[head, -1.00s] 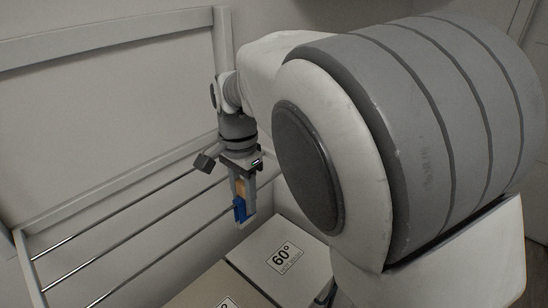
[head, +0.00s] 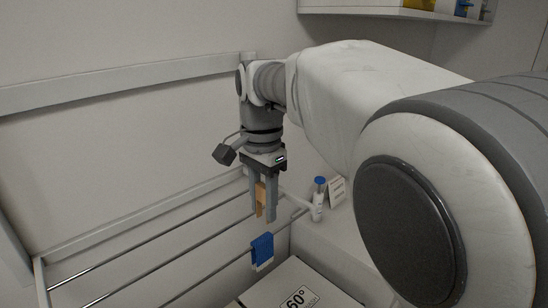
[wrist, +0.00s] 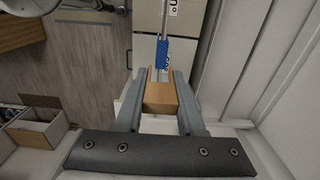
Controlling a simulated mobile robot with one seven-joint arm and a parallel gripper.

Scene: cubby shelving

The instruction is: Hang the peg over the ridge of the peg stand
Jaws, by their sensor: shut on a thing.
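My gripper (head: 264,212) points down in the head view, above the rack's rails. It is shut on the tan wooden peg (head: 260,195). In the wrist view the peg (wrist: 160,97) sits crosswise between the two grey fingers, with two thin prongs pointing away from the wrist. I cannot pick out the peg stand with certainty; a blue-capped white upright (head: 318,196) stands to the right.
Several thin metal rails (head: 150,240) run from the left frame towards the gripper. A white box marked 60° (head: 295,290) lies below right. A small card (head: 337,190) stands behind the capped upright. Wall and white frame close the back.

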